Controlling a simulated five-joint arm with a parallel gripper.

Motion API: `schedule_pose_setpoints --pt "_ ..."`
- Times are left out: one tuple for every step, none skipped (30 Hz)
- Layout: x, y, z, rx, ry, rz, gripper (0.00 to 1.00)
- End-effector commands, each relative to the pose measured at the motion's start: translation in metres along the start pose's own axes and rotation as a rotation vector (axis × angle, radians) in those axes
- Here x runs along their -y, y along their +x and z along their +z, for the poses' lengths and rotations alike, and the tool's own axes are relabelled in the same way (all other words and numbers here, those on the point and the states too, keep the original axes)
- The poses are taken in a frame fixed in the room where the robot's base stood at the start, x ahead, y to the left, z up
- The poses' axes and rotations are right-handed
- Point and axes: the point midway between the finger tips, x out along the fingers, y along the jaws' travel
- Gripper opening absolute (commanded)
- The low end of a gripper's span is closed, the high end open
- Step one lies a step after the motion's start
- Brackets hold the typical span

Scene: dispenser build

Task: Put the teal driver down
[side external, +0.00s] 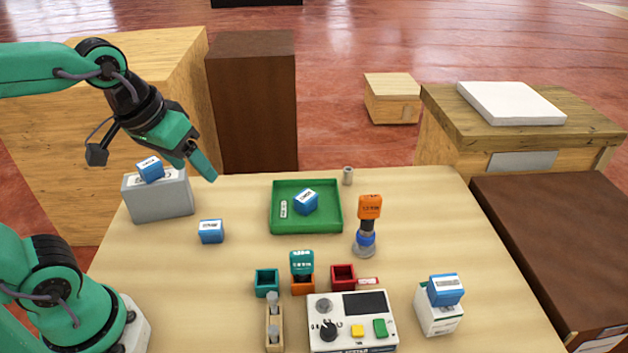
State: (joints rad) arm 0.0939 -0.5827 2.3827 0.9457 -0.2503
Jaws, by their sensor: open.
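The teal driver (302,262) stands upright at the middle front of the table, its teal labelled head showing. Its lower part lines up with the orange holder (303,287); I cannot tell for sure whether it is inside it or behind it. A teal holder (267,282) is just left and looks empty. My gripper (193,168) is open and empty, high at the back left near the grey box, well apart from the driver.
An orange driver (370,207) stands on a blue and grey base. A red holder (343,276) and a control box (352,320) are close by. A green tray (338,228) holds a blue block. More blue blocks rest on the grey box (160,199), table and white box (438,318).

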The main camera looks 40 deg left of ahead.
Motion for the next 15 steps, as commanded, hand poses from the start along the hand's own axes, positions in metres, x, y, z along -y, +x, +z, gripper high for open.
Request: schedule_pose_setpoints --pt "0.008 -0.003 0.005 -0.027 0.029 -0.004 0.63" --pt "0.011 -0.003 0.008 -0.038 0.049 -0.006 0.63" --pt "0.015 -0.004 0.011 -0.053 0.073 -0.010 0.63" --pt "0.018 -0.005 0.014 -0.062 0.090 -0.013 0.63" --pt "0.020 -0.005 0.016 -0.071 0.105 -0.016 0.63" --pt "0.022 -0.005 0.018 -0.080 0.121 -0.019 0.63" --pt "0.024 -0.005 0.019 -0.086 0.133 -0.022 0.63" --pt "0.025 -0.006 0.021 -0.091 0.142 -0.024 0.63" --pt "0.026 -0.006 0.022 -0.096 0.152 -0.026 0.63" --pt "0.027 -0.006 0.022 -0.098 0.157 -0.027 0.63" --pt "0.027 -0.006 0.023 -0.100 0.161 -0.028 0.63" --pt "0.028 -0.006 0.024 -0.101 0.165 -0.028 0.63" --pt "0.028 -0.005 0.024 -0.101 0.167 -0.029 0.63" --pt "0.028 -0.005 0.024 -0.101 0.168 -0.029 0.63" --pt "0.028 -0.005 0.024 -0.101 0.168 -0.029 0.63"
